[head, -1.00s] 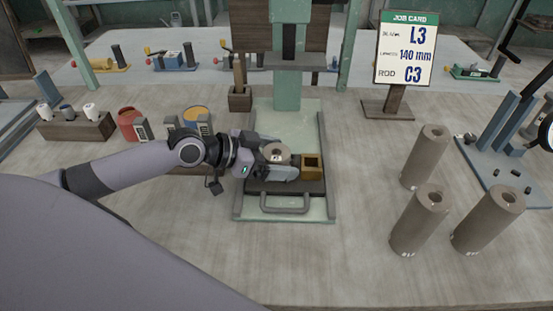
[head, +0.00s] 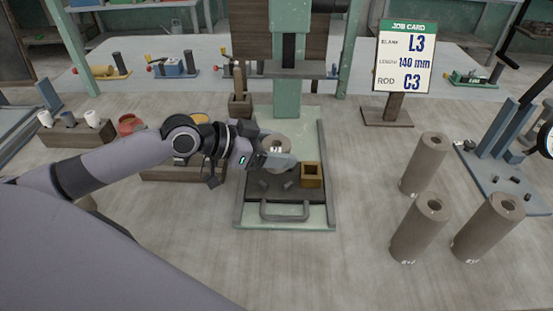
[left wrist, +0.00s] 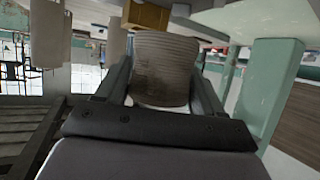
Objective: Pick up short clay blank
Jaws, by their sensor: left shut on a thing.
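A short clay blank (head: 275,146), grey-brown and round with a hole in its top, is held upright above the green press base (head: 248,213). My left gripper (head: 280,160) is shut on it, coming from the left. In the left wrist view the blank (left wrist: 164,72) sits between the two fingers, its ridged side showing. Its underside appears clear of the dark plate (head: 292,204). Its marking is too small to read. My right gripper is not in view.
A brass-coloured square block (head: 312,170) stands on the plate close right of the gripper. Three tall clay cylinders (head: 425,165) stand at the right. A job card (head: 406,60) reads L3, 140 mm, C3. The table front in the middle is clear.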

